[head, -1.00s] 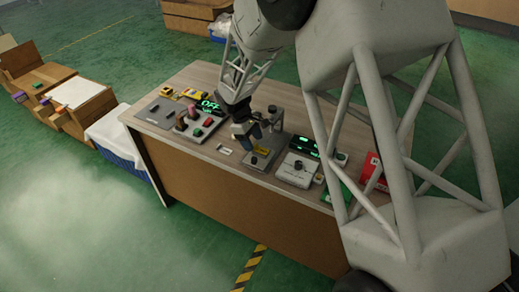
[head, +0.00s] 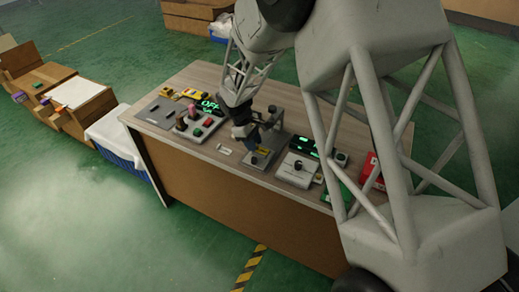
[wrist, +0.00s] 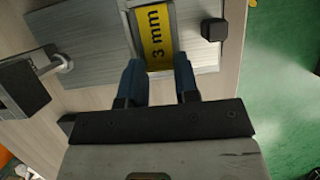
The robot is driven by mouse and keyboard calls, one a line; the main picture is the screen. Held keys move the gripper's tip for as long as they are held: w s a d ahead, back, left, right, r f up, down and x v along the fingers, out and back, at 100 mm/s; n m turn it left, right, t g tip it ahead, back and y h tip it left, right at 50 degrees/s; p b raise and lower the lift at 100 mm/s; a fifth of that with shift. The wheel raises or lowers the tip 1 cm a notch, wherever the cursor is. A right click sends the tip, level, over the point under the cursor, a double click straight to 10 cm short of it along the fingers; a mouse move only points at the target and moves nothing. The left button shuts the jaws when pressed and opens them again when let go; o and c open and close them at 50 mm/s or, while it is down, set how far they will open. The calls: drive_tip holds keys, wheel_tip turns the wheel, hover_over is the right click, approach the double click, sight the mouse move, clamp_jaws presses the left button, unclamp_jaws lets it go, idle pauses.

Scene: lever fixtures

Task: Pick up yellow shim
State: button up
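The yellow shim (wrist: 158,35), marked "3 mm", lies flat in a slot of a grey metal plate (wrist: 90,40). In the head view the shim (head: 262,151) is a small yellow patch, partly covered by my gripper (head: 255,141). In the wrist view my gripper (wrist: 159,64) has its two blue fingers apart, with the tips on either side of the shim's near end. A narrow gap seems to show beside the shim; contact with the fingers is not clear.
A black block (wrist: 214,29) stands on the plate right of the shim. A metal lever fixture (wrist: 40,75) is to the left. On the table, a button panel (head: 195,124) and a white device (head: 297,170) flank the plate.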

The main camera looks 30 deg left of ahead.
drive_tip(key=shift+c, duration=0.8)
drive_tip(key=shift+r, duration=0.1)
drive_tip(key=shift+r, duration=0.45)
wheel_tip(320, 180, up, 3)
drive_tip(key=shift+s+d+f, duration=0.1)
drive_tip(key=shift+f, duration=0.1)
drive_tip(key=s+d+r, duration=0.1)
drive_tip(key=s+d, duration=0.9)
drive_tip(key=s, duration=0.1)
drive_tip(key=shift+s+d+r, duration=0.15)
drive_tip(key=shift+s+d, duration=0.05)
drive_tip(key=shift+d, duration=0.2)
drive_tip(key=shift+w, duration=0.15)
